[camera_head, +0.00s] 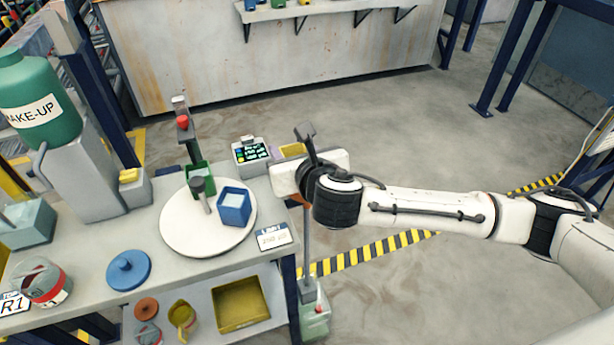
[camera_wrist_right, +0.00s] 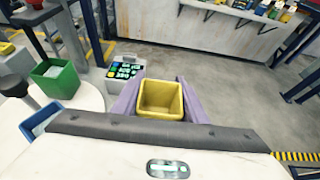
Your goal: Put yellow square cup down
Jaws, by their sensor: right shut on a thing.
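The yellow square cup (camera_wrist_right: 160,112) sits between the two purple fingers of my right gripper (camera_wrist_right: 160,98) in the right wrist view. The gripper is shut on it. The cup looks upright with its open top towards the camera, and it appears empty. In the head view a bit of the yellow cup (camera_head: 292,150) and one purple finger (camera_head: 275,152) show behind my right wrist. They are beyond the right end of the table (camera_head: 185,250). The cup's underside is hidden. My left gripper is not in view.
A round white plate (camera_head: 180,235) carries a green square cup (camera_head: 200,177) and a blue square cup (camera_head: 234,208). A small keypad box (camera_head: 252,151) stands at the table's back right. A white label card (camera_head: 273,237) lies near the right edge. A yellow tray (camera_head: 241,303) is on the lower shelf.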

